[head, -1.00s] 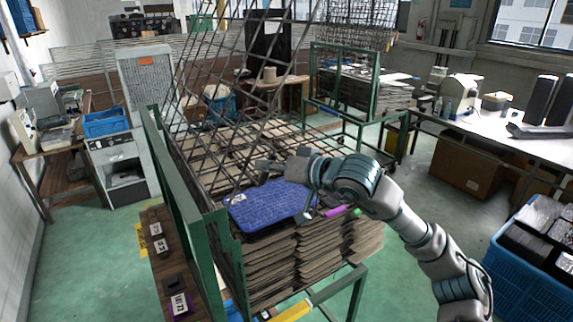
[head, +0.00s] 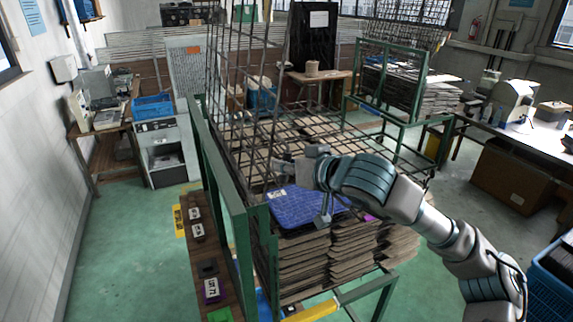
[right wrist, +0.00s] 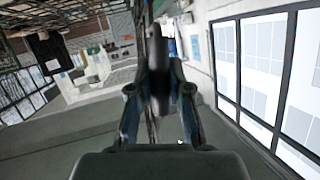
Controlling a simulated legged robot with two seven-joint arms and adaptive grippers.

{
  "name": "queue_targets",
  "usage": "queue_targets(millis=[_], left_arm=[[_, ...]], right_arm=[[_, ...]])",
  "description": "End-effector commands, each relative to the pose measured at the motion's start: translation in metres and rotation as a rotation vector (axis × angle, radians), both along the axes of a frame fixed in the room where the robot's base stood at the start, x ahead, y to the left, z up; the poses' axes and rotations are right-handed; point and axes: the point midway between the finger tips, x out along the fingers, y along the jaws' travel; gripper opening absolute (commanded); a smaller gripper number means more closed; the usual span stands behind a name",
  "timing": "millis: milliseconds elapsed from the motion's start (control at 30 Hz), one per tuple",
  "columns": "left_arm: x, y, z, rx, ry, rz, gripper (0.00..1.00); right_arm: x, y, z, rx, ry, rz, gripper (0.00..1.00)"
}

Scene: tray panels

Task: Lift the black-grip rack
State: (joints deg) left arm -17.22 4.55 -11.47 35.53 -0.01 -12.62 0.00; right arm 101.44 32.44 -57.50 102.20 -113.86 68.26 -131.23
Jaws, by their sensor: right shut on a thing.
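The dark wire-mesh rack (head: 226,85) stands steeply raised over the left part of a green-framed cart, its top cut off by the picture edge. My right gripper (head: 292,168) is above the stack at the rack's right side. In the right wrist view, my right gripper (right wrist: 160,88) is shut on a black grip (right wrist: 160,62) between its two fingers. The join between grip and mesh is hard to make out. My left gripper is not in view.
The green cart frame (head: 240,235) holds stacked brown sheets (head: 345,252). A blue mat (head: 290,208) lies on top, below my right gripper. A narrow wooden board with small labelled items (head: 195,232) is left of the cart. Green floor (head: 125,240) is free farther left.

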Motion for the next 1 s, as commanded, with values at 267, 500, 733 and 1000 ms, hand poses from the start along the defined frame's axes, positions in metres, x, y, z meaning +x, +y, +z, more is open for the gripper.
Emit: queue_targets(millis=[267, 500, 733, 1000], left_arm=[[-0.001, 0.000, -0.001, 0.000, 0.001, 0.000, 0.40], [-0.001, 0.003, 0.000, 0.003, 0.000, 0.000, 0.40], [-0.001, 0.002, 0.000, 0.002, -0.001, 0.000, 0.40], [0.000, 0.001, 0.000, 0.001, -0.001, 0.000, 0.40]], right_arm=[[0.001, 0.001, -0.010, -0.011, 0.021, -0.002, 0.45], [-0.001, 0.000, -0.005, -0.007, 0.013, -0.002, 0.45], [-0.022, -0.017, 0.006, -0.007, 0.008, -0.003, 0.45], [-0.066, -0.049, 0.024, -0.007, 0.013, -0.003, 0.45]])
